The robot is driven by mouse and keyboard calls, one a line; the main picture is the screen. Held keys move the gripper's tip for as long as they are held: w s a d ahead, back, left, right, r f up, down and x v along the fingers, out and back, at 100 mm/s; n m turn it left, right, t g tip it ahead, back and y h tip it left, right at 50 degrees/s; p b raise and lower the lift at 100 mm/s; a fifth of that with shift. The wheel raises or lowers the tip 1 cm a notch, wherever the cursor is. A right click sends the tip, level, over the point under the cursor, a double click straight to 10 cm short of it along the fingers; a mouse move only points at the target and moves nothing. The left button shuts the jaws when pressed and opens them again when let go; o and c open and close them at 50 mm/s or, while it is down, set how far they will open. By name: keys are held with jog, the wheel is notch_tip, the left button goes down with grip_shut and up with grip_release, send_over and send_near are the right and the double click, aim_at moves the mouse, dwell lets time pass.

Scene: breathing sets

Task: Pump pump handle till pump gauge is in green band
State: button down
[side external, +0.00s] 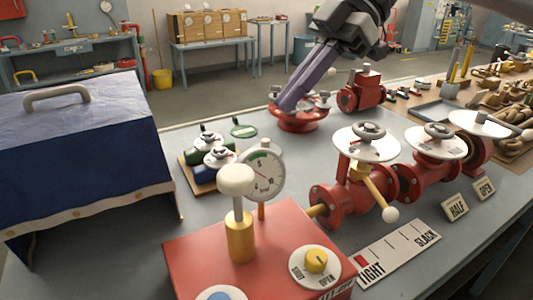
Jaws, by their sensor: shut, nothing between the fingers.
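The pump handle (236,180) is a white rounded knob on a rod above a brass cylinder (240,238), standing on a red box (190,255). The pump gauge (266,175) is a white round dial on a post right behind the handle. A green band shows near its top; the knob covers part of its left side, and the needle's reading is too small to tell. My gripper (287,106) is shut and empty, its purple fingers slanting down over a red flanged fitting (300,122) behind the gauge. It is well apart from the handle; whether it touches the fitting, I cannot tell.
A yellow knob marked SHUT and OPEN (316,261) sits on the red box. Red valves with white discs (366,142) stand to the right, one with a yellow lever (373,190). A blue covered case (80,145) stands left. Small cylinders (205,158) sit behind the gauge.

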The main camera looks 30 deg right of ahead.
notch_tip(320, 180, up, 4)
jog(key=shift+r, duration=0.2)
dwell(0.5)
send_over(228, 174)
jog(key=d, duration=0.3)
notch_tip(228, 174, down, 7)
jog(key=shift+r, duration=0.1)
notch_tip(228, 174, down, 3)
jog(key=shift+a+f, duration=0.1)
jog(key=shift+f, duration=0.55)
